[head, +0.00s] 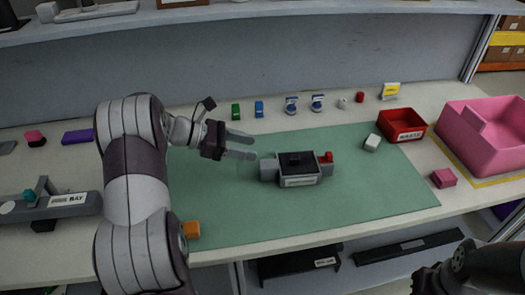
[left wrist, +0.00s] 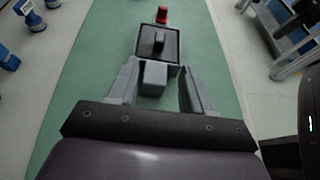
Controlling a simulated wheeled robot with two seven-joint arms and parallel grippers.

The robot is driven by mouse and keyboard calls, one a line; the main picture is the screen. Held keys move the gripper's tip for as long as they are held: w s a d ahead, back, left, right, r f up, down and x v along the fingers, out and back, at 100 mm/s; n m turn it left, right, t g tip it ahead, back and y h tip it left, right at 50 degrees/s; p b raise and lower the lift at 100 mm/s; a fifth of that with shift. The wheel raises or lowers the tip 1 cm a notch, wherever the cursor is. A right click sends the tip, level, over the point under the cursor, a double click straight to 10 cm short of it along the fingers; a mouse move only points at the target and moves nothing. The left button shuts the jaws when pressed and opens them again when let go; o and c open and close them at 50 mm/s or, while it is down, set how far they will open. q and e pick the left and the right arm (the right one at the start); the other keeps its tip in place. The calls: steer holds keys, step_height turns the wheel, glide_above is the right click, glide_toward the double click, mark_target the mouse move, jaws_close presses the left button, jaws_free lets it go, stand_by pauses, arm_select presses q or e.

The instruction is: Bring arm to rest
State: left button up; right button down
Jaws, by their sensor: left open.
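My left gripper (head: 240,148) is open and empty above the green mat (head: 370,205), just left of the dashboard module. Its two fingers also show in the left wrist view (left wrist: 157,90), with the near end of the module appearing between and beyond them. The dashboard module (head: 297,182) is a grey block with a black top, a white label on its front and a red part (head: 328,157) at its right end. My left arm comes in from the left and bends over the mat. Part of my right arm (head: 460,270) shows at the lower right; its fingertips cannot be made out.
A red waste bin (head: 401,124) and a pink bin (head: 485,135) stand at the right. A grey bay fixture (head: 65,205) is at the left. An orange block (head: 191,229) lies near the front edge. Several small parts line the back.

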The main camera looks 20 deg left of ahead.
arm_select(q)
steer(key=shift+a, duration=0.1)
stand_by(0.4)
